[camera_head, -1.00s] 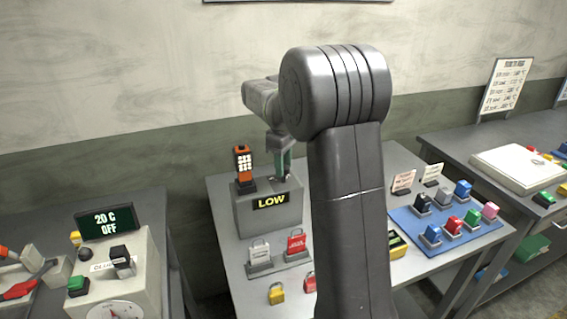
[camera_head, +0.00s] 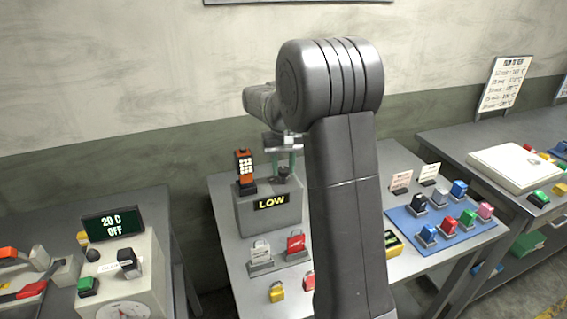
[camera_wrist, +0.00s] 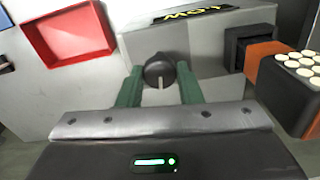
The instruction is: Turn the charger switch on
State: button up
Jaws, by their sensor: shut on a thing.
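The grey charger box (camera_head: 250,217) stands on the middle table, with a "LOW" display (camera_head: 271,201) in yellow letters on its front. A round dark switch knob (camera_wrist: 160,70) with a pale pointer mark sits on top of the box. My gripper (camera_head: 284,168) is over the box top, its green fingers on either side of the knob and shut on it. The fingers also show in the wrist view (camera_wrist: 160,80). In the head view the knob is small and partly hidden by the fingers.
A blue mat (camera_head: 405,222) with several coloured blocks lies to the right. A red tray (camera_wrist: 70,40) shows in the wrist view.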

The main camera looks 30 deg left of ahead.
aim_at(284, 169)
jog(key=m, duration=0.3)
jog(key=shift+r+m+p, duration=0.1)
jog(key=shift+m+p, duration=0.25)
jog(key=shift+m, duration=0.05)
jog(key=shift+m+p, duration=0.3)
jog(key=shift+m, duration=1.6)
jog(key=o, duration=1)
notch_tip(284, 169, up, 14)
jog(key=shift+f+b, duration=0.15)
jog(key=shift+b, duration=0.6)
jog(key=shift+f, duration=0.15)
